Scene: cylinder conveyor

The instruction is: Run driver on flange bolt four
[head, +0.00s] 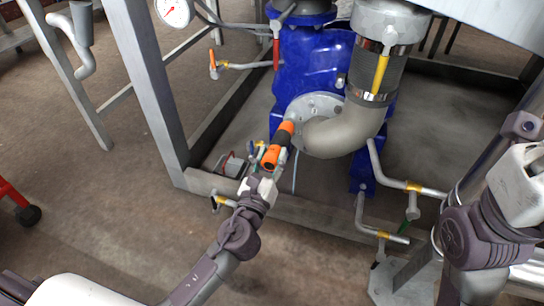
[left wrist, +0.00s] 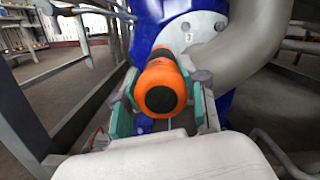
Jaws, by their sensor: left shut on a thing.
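My left gripper (head: 265,164) is shut on an orange and black driver (head: 276,146) in front of the blue pump (head: 310,62). The driver hides part of the flange. I cannot tell whether its tip touches a bolt.
A grey curved pipe (head: 345,128) joins the flange and rises to the right. Frame posts (head: 150,90) and a low beam (head: 300,212) stand around the pump. Small valve pipes (head: 400,184) stick out at lower right. The floor at left is mostly free.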

